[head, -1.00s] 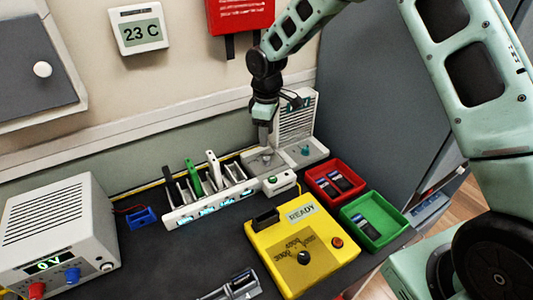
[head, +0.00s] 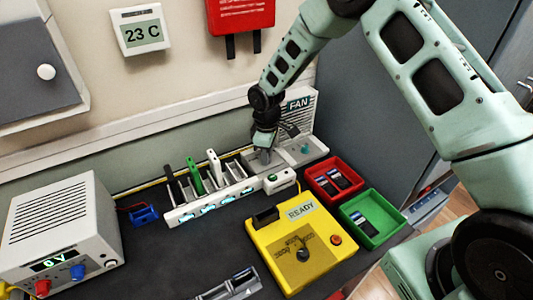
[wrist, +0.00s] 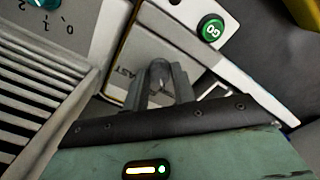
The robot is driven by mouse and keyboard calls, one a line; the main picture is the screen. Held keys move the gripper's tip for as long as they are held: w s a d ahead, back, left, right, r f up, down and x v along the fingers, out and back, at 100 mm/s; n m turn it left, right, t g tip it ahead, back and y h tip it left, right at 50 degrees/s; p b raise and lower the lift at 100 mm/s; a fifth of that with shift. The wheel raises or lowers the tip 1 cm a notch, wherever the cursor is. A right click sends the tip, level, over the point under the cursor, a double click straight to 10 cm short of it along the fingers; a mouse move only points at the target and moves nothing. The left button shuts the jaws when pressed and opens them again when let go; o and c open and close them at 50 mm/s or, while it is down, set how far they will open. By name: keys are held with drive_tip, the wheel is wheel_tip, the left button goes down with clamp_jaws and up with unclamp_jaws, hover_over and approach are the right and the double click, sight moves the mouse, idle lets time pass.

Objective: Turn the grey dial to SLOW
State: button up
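The grey dial (wrist: 160,75) stands on a pale plate (wrist: 130,50) in the wrist view, with the word FAST printed beside it. My gripper (wrist: 160,82) has one finger on each side of the dial. I cannot tell whether the fingers press on it. In the head view my gripper (head: 265,158) points down at the plate, and it hides the dial there. The SLOW mark is not readable in either view.
A white box (head: 279,180) with a green GO button (wrist: 211,28) is close by. A FAN unit (head: 300,115) with a teal knob (head: 304,149) stands right of the gripper. A slotted rack (head: 212,197) is at left. Red (head: 317,184) and green (head: 393,230) trays lie nearer.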

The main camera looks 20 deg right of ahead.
drive_tip(key=c, duration=0.3)
drive_tip(key=m+b, duration=0.1)
drive_tip(key=m, duration=0.2)
drive_tip(key=shift+m+b, duration=0.3)
drive_tip(key=shift+b, duration=0.1)
drive_tip(key=m+b, duration=0.1)
drive_tip(key=m, duration=0.4)
drive_tip(key=shift+w, duration=0.1)
idle(0.3)
drive_tip(key=shift+r, duration=0.1)
drive_tip(key=o, duration=1)
